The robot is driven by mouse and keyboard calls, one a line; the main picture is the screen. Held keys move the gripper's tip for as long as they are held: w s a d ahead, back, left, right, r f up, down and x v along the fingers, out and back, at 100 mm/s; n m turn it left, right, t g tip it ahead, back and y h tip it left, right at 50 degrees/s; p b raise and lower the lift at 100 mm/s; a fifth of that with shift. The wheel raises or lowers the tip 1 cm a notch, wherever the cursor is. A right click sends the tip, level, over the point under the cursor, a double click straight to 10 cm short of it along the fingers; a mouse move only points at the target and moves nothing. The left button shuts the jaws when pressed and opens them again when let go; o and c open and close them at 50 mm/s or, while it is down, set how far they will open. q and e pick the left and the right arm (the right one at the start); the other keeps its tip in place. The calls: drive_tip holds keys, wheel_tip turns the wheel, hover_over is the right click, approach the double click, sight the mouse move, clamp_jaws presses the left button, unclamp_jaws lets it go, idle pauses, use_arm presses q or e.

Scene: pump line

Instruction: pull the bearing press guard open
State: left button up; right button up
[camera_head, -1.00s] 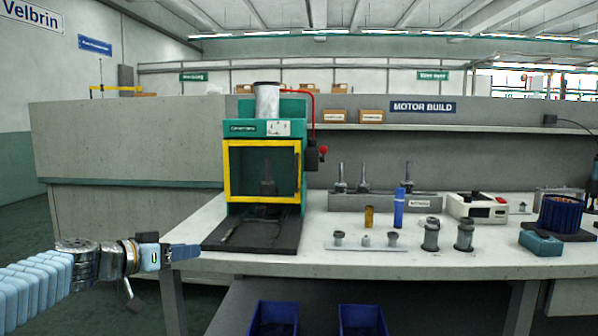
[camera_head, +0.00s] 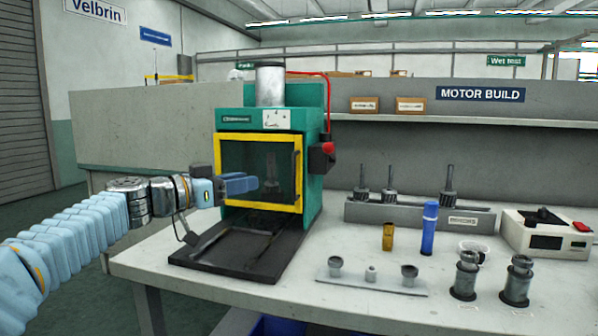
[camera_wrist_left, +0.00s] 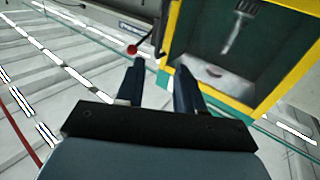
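The bearing press (camera_head: 228,122) is a green machine with a grey cylinder on top. Its guard (camera_head: 218,143) is a yellow frame with a dark see-through pane, closed across the front. A dark upright handle (camera_head: 298,176) runs along the guard's right side. The yellow guard frame also shows in the left wrist view (camera_wrist_left: 224,101). My left gripper (camera_head: 252,184) is in front of the guard's left half, apart from the handle. In the left wrist view its two fingers (camera_wrist_left: 160,80) are spread with nothing between them. My right gripper is not in view.
A black base plate (camera_head: 205,250) lies in front of the press. A red knob (camera_head: 328,148) sticks out at its right side. A blue bottle (camera_head: 429,230), a brass cylinder (camera_head: 388,237) and metal parts stand on the bench to the right.

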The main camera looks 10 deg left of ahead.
use_arm(q)
drive_tip(key=p+x, duration=0.4)
drive_tip(key=x, duration=0.8)
drive_tip(key=shift+w, duration=0.25)
drive_tip(key=shift+d, duration=0.1)
drive_tip(key=shift+c, duration=0.2)
clamp_jaws()
idle(0.5)
